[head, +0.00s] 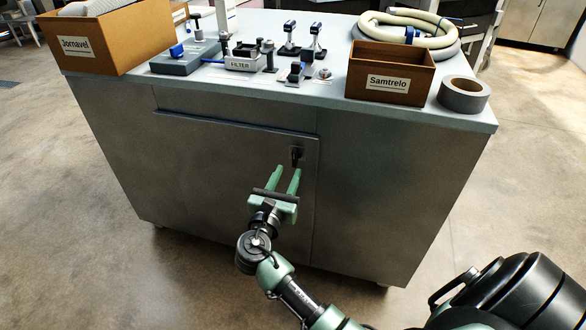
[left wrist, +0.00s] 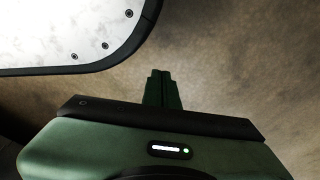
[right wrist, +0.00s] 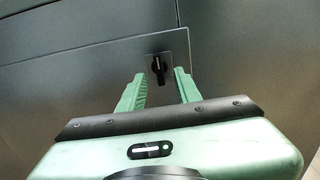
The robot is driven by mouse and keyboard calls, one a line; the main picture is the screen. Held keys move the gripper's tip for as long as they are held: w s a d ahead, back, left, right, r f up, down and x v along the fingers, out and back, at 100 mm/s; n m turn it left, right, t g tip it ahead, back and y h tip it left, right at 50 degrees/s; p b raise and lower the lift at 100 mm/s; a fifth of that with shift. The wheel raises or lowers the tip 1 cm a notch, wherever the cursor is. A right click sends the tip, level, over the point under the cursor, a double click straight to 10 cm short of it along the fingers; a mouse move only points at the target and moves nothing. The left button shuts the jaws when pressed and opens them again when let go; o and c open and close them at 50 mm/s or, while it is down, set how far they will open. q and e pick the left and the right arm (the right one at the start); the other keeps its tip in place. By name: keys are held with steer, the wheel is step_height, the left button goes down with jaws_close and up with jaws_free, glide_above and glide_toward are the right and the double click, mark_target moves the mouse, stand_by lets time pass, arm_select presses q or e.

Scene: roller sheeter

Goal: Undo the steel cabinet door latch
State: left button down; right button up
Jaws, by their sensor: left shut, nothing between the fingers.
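The steel cabinet (head: 370,170) stands in front of me. Its door (head: 240,165) is flush with the front and looks closed. A small black latch (head: 296,153) sits near the door's upper right corner; in the right wrist view the latch (right wrist: 158,66) shows as an upright black knob on a dark plate. My right gripper (head: 287,170) is open, with its fingers pointing at the latch. In the right wrist view its fingertips (right wrist: 158,75) lie to either side of the latch; I cannot tell whether they touch it. My left gripper (left wrist: 162,75) is shut and empty, over the floor.
The cabinet top (head: 310,95) holds a Jomavel box (head: 115,40), a Samtrelo box (head: 390,72), a roll of grey tape (head: 464,95), a coiled hose (head: 410,28) and several small fixtures. The concrete floor (head: 60,170) left of the cabinet is clear.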

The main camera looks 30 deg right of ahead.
mark_target(294, 159)
steer(key=x, duration=0.6)
steer(key=shift+a+f, duration=0.1)
jaws_close()
